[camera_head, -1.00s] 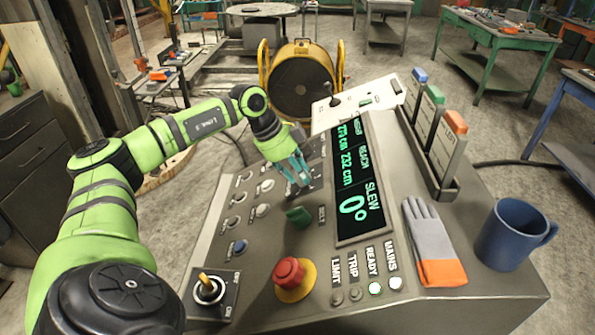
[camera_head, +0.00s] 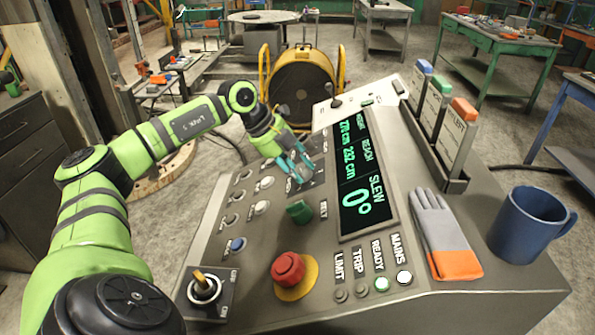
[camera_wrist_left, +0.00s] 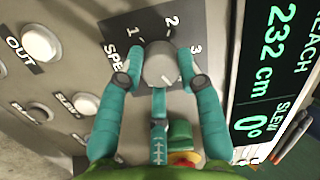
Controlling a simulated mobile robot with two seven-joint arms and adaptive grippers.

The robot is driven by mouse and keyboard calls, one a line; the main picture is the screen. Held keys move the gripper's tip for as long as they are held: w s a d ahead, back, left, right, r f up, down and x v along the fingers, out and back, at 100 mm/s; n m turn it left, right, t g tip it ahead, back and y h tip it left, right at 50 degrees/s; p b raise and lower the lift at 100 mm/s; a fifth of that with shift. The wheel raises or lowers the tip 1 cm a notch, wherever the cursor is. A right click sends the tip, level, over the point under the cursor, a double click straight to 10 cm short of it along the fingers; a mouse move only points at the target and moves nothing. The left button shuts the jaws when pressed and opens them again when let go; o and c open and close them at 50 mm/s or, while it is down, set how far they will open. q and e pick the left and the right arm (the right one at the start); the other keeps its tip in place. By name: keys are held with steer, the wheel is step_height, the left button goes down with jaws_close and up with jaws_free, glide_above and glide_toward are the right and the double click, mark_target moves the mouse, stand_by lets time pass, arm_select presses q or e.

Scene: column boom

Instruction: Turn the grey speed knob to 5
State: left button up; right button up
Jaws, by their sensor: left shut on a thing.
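The grey speed knob (camera_wrist_left: 160,65) sits on a dark scale plate (camera_wrist_left: 115,28) in the left wrist view. The numbers 1, 2 and 3 show around its far side; the rest of the scale is hidden by fingers. A pale mark shows on the knob's near right edge. My left gripper (camera_wrist_left: 161,78) is shut on the knob, with teal fingers on both sides and one at the near side. In the head view, my left gripper (camera_head: 300,172) reaches down onto the console (camera_head: 262,252) and mostly covers the knob. My right gripper is not in view.
A green knob (camera_head: 299,211) stands just nearer than the gripper, and a red mushroom button (camera_head: 288,269) beyond it towards me. The display (camera_head: 352,190) lies right of it. A glove (camera_head: 440,232) and blue mug (camera_head: 525,226) sit at the right.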

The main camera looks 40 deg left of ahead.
arm_select(q)
steer(key=m+b, duration=0.1)
steer(key=m, duration=0.3)
steer(key=shift+f+m+b, duration=0.1)
steer(key=shift+m+b, duration=0.2)
steer(key=shift+a+m+h+b, duration=0.1)
steer(key=shift+m+h+b, duration=0.45)
steer(key=shift+m, duration=2.05)
steer(key=o, duration=1.1)
steer(key=shift+o, duration=0.2)
